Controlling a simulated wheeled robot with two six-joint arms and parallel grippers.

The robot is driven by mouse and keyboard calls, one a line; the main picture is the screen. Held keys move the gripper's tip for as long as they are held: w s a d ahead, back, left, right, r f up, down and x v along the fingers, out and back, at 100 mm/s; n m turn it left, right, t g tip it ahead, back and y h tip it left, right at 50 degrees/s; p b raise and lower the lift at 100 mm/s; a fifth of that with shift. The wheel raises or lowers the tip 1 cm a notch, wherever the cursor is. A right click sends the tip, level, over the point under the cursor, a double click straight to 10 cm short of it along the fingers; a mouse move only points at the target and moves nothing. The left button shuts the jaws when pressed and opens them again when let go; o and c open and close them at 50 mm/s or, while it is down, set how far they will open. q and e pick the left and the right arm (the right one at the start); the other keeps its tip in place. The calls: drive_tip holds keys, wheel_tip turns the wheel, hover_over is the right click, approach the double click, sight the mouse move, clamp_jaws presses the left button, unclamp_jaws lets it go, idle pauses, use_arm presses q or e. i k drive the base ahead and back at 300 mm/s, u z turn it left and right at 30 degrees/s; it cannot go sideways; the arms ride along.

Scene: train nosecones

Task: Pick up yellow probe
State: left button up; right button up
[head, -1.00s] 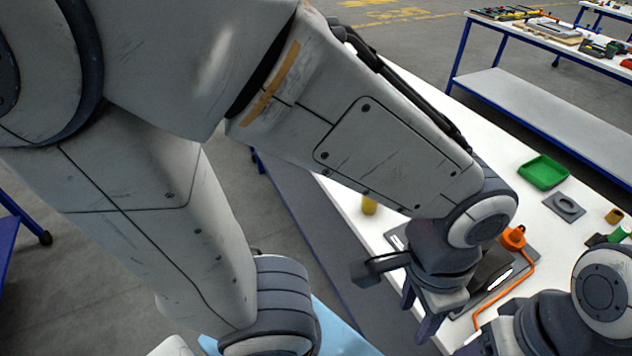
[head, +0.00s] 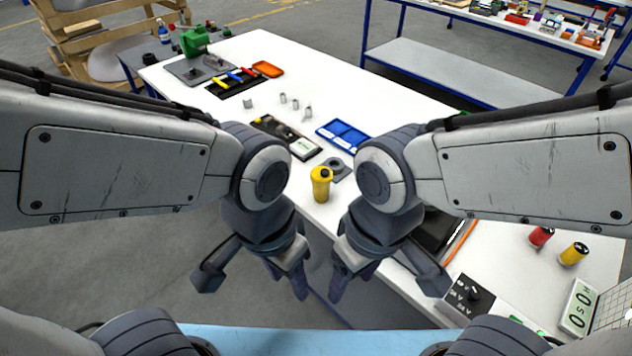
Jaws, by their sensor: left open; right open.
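A yellow cylinder with a dark top (head: 574,254) lies on the right part of the white table (head: 400,120), beside a similar red one (head: 541,236). I cannot tell for sure which yellow thing is the probe. My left gripper (head: 287,280) is open and empty, in front of the table edge and pointing down. My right gripper (head: 353,290) is open and empty beside it, well left of the yellow cylinder.
My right forearm hides part of the table.

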sight(321, 186)
drive_tip(key=u, duration=1.55)
drive_tip(key=i, duration=1.8)
drive_tip(key=z, duration=3)
